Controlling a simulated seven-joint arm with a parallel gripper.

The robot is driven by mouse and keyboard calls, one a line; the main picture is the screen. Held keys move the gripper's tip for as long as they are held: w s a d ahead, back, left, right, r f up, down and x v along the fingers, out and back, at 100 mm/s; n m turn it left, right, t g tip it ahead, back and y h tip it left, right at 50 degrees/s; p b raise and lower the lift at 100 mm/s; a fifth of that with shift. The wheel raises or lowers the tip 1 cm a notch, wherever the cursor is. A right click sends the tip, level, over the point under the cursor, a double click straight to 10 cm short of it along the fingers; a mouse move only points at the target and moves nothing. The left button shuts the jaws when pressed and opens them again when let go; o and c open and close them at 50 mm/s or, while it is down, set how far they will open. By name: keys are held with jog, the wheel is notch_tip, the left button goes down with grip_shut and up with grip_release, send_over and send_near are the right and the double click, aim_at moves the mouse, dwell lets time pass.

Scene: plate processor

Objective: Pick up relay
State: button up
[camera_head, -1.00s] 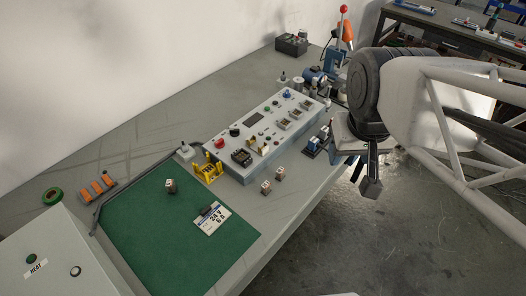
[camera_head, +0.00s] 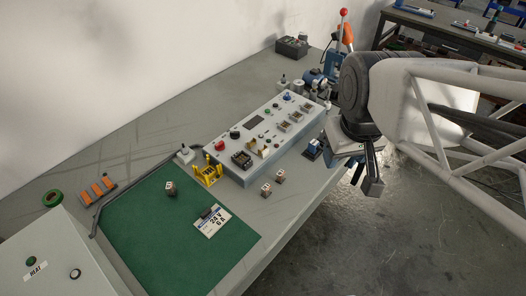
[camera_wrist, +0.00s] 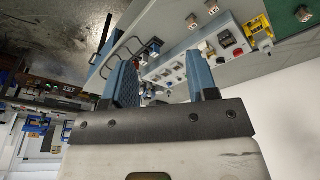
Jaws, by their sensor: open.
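Small pale-and-brown blocks that look like relays stand on the bench. One block (camera_head: 171,187) is on the green mat (camera_head: 150,232). Two more, a left block (camera_head: 266,189) and a right block (camera_head: 280,176), stand on bare bench in front of the grey control panel (camera_head: 255,170). My gripper (camera_head: 364,178) is open and empty, beyond the bench's right edge, well to the right of the blocks. In the wrist view its blue-padded fingers (camera_wrist: 162,76) are apart, and two blocks (camera_wrist: 192,21) show at the top, away from the fingers.
A yellow holder (camera_head: 207,174) stands between mat and panel. A blue device (camera_head: 314,149) sits near my gripper, partly hidden by it. A lever press (camera_head: 343,50) stands behind my arm. A card marked 24 V (camera_head: 212,222) lies on the mat. A cabinet (camera_head: 58,262) is front left.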

jog(key=w+a+f+n+g, duration=0.1)
jog(key=w+a+f+n, duration=0.7)
jog(key=n, duration=0.5)
jog(key=n+g, duration=0.1)
jog(key=n, duration=1.1)
send_over(266, 187)
jog(key=f, duration=1.1)
jog(key=shift+s+d+f, duration=0.1)
jog(key=shift+s+d, duration=0.15)
jog(key=shift+s, duration=0.05)
jog(key=shift+w+a+f+n, duration=0.1)
jog(key=shift+a+f+n, duration=0.3)
jog(key=shift+f+n, duration=0.15)
jog(key=shift+f, duration=0.1)
jog(key=shift+f, duration=1.2)
jog(key=shift+w+d+f, duration=0.1)
jog(key=shift+f, duration=1.2)
jog(key=shift+w+d+f, duration=0.1)
jog(key=shift+f, duration=1.2)
